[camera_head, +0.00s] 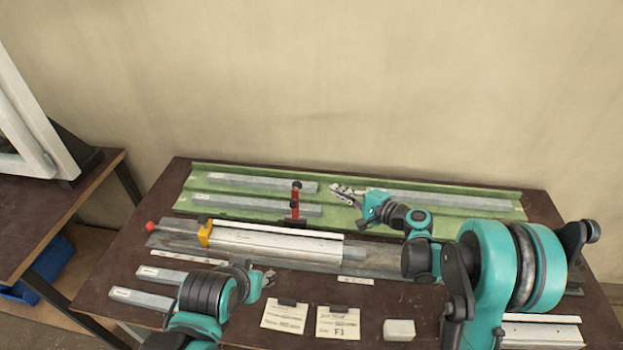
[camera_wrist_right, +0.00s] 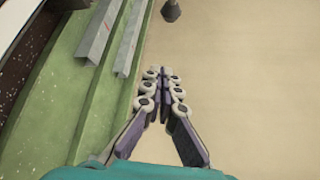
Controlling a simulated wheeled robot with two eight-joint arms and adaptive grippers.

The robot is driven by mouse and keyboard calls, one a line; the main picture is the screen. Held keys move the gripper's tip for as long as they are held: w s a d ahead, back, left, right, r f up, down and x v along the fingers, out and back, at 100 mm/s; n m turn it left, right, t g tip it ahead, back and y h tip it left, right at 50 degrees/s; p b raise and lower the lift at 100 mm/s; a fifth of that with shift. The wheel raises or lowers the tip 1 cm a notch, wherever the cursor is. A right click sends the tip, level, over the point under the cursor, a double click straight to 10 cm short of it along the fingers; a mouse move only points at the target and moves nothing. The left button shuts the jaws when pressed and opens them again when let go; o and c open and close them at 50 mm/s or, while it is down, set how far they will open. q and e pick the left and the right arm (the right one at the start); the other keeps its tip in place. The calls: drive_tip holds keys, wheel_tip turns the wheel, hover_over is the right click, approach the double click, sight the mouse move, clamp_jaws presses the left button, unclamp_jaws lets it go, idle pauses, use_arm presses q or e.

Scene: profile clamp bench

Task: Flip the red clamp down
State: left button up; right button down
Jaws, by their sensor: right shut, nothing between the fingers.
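The red clamp (camera_head: 296,203) stands upright behind the profile fixture on the bench, with a black part at its foot. My right gripper (camera_head: 336,188) is just to the right of the clamp's upper part in the head view, with a gap between them. In the right wrist view its fingertips (camera_wrist_right: 165,74) are together and hold nothing.
A pale profile (camera_head: 270,243) lies in the fixture, with a yellow block (camera_head: 205,233) at its left end. A green tray (camera_head: 345,221) with several grey bars runs behind. Two paper cards (camera_head: 285,316) and a whitish block (camera_head: 399,330) lie in front.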

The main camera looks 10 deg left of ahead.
drive_tip(key=shift+s, duration=0.1)
drive_tip(key=w+a+b, duration=0.2)
drive_tip(key=a+b, duration=0.1)
drive_tip(key=a, duration=0.6)
drive_tip(key=shift+a+f, duration=0.15)
drive_tip(key=shift+f, duration=0.2)
idle(0.3)
